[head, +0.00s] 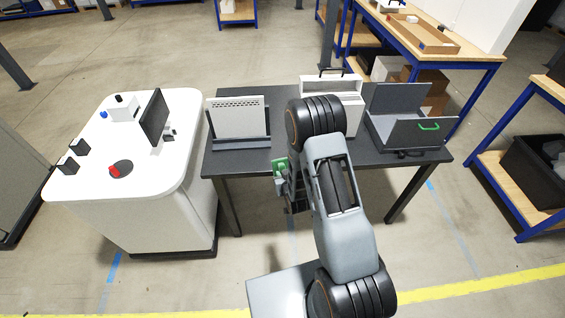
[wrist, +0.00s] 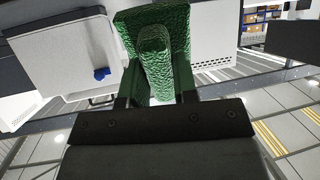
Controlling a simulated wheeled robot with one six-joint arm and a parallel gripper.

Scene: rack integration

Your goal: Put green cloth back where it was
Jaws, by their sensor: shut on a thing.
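The green cloth (wrist: 155,55) fills the upper middle of the wrist view as a rough-textured green block. My gripper (wrist: 157,88) is shut on it, one finger on each side. In the head view the cloth (head: 280,166) shows as a small green patch at the front edge of the dark table. My gripper (head: 286,188) is just below it there, partly hidden by my arm. The cloth's underside and far side are hidden.
The dark table (head: 245,163) carries a perforated panel unit (head: 237,117), a white box (head: 345,84) with a handle, and an open grey case (head: 405,130) with a green handle. A white rounded cart (head: 140,190) with a screen (head: 154,117) stands left. Floor in front is clear.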

